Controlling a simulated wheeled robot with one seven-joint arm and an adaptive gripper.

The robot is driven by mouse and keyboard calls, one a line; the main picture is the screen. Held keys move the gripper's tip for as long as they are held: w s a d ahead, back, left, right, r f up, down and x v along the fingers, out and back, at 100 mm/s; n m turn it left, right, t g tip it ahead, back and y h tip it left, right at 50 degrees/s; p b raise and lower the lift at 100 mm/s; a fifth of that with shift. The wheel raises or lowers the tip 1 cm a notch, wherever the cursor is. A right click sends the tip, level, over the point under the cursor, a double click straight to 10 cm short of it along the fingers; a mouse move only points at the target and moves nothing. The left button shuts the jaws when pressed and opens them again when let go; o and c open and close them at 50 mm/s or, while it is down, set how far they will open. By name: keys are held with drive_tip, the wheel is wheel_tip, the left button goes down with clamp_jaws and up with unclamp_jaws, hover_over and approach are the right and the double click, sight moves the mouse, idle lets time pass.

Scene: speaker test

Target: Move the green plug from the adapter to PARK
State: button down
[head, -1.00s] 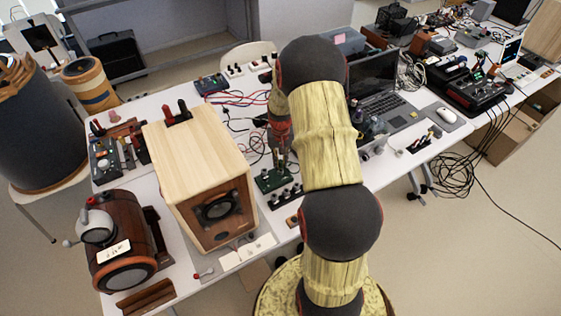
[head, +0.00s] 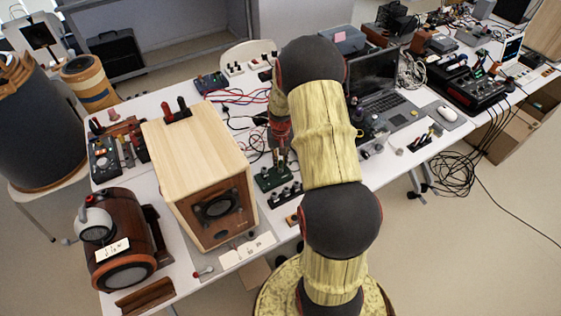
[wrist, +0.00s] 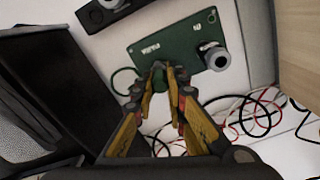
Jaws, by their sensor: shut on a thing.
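My gripper (wrist: 165,74) points at a small green board (wrist: 135,55), its fingertips at the board's near edge. It is shut on the green plug (wrist: 160,88), which is mostly hidden between the fingers. A thin green lead (wrist: 118,82) loops out beside the fingertips. A grey round connector (wrist: 214,57) stands on the board to the right. The board's small white labels are too unclear to read. In the head view my gripper (head: 280,158) is low over the green board (head: 267,182). I cannot tell whether the plug is seated or free.
A wooden speaker box (head: 195,160) stands left of the board. Red and black leads (wrist: 255,115) lie near the board. A laptop (head: 385,100) and mouse (head: 446,113) are to the right.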

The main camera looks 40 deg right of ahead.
drive_tip(key=shift+f, duration=0.2)
drive_tip(key=c, duration=1.7)
unclamp_jaws()
drive_tip(key=shift+r, duration=0.1)
drive_tip(key=shift+r+p, duration=2.45)
drive_tip(key=shift+r, duration=1.25)
drive_tip(key=shift+s+f, duration=0.1)
